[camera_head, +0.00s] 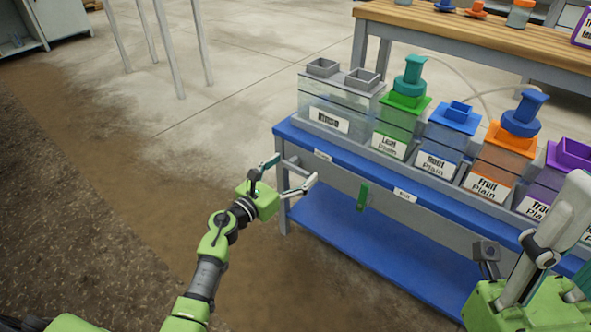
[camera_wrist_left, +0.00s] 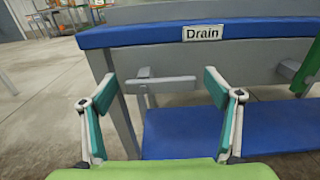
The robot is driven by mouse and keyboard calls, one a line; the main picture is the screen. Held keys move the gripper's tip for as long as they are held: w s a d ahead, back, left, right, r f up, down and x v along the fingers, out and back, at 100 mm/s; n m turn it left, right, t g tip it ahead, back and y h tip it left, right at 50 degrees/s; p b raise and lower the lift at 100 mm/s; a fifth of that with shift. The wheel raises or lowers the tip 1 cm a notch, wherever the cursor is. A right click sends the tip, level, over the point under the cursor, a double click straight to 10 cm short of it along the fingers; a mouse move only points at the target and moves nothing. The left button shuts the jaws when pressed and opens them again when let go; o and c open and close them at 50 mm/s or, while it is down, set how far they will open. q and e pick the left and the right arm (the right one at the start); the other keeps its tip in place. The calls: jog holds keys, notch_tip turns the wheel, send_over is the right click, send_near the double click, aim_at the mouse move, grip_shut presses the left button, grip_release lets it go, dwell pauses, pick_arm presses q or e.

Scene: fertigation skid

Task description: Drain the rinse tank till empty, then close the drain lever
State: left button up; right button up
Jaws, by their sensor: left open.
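The clear rinse tank (camera_head: 340,105), labelled "Rinse", stands at the left end of the skid in the head view. Its liquid level is hard to read. The "Drain" label (camera_wrist_left: 203,33) is on the blue shelf edge in the left wrist view. Below it a grey drain lever (camera_wrist_left: 172,84) lies about horizontal, pointing right from its pivot. My left gripper (camera_head: 290,174) is open at the skid's left front corner. In the left wrist view the lever shows between its spread fingers (camera_wrist_left: 160,90), with no contact visible. My right gripper's green body (camera_head: 530,305) is at lower right; its jaws are unclear.
A green lever (camera_head: 362,197) hangs vertically to the right, under another label. Several coloured tanks, such as the green one (camera_head: 397,125), line the blue-topped skid. A blue lower shelf (camera_head: 375,240) lies below. A wooden table (camera_head: 470,40) stands behind.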

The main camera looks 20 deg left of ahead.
pick_arm(q)
jog(key=shift+w+d, duration=0.2)
jog(key=shift+w, duration=0.4)
jog(key=c, duration=1.6)
